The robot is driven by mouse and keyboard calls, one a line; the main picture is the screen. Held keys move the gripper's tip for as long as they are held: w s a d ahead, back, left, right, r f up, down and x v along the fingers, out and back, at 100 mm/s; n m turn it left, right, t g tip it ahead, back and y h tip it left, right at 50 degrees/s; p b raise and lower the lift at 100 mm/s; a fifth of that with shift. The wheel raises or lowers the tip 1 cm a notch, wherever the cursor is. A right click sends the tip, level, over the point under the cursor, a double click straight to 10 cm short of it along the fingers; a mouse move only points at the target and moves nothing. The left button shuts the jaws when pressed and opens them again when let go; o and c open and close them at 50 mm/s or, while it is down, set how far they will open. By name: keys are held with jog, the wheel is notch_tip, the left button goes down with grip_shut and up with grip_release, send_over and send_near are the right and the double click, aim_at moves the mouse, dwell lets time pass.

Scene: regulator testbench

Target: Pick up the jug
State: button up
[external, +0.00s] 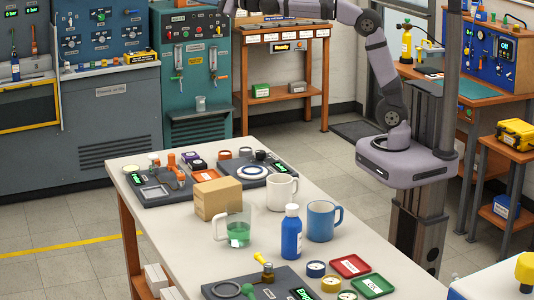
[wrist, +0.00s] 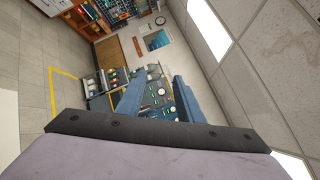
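The jug (external: 238,232) is clear, with a handle on its left side and green liquid in its lower part. It stands upright on the white table (external: 330,237) in the external view, in front of a cardboard box. My gripper (wrist: 163,80) shows in the wrist view with its two blue-grey fingers apart and nothing visible between them. It points across the tilted-looking room, and the jug is not in that view. In the external view my arm runs along the top edge, high above and behind the table, and the gripper is not clearly visible there.
Close to the jug stand the cardboard box (external: 218,199), a white mug (external: 282,193), a blue bottle (external: 291,233) and a blue mug (external: 321,222). Panels with small parts lie at the table's far and near ends. The tabletop left of the jug is clear.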

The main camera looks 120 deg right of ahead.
jog(key=w+a+r+t+y+p, duration=0.1)
jog(key=w+a+r+t+p, duration=0.2)
jog(key=r, duration=0.4)
jog(key=w+a+r+t+y+p, duration=0.1)
jog(key=w+a+r+p, duration=0.2)
jog(key=a+r, duration=0.3)
jog(key=w+a+f+n+y+b, duration=0.2)
jog(key=w+a+f+n+y, duration=0.3)
jog(key=w+a+f+n, duration=0.3)
jog(key=w+a+f+n+y+b, duration=0.2)
jog(key=w+a+f+n+y, duration=0.35)
jog(key=a+f, duration=0.45)
jog(key=n+g+y+b, duration=0.35)
jog(key=n+g, duration=0.95)
jog(key=n, duration=1.1)
send_over(231, 227)
jog(key=d, duration=0.2)
notch_tip(231, 227, down, 40)
jog(key=shift+m+t, duration=0.25)
jog(key=shift+t, duration=0.05)
jog(key=shift+p+x, duration=1)
jog(key=shift+x, duration=2.05)
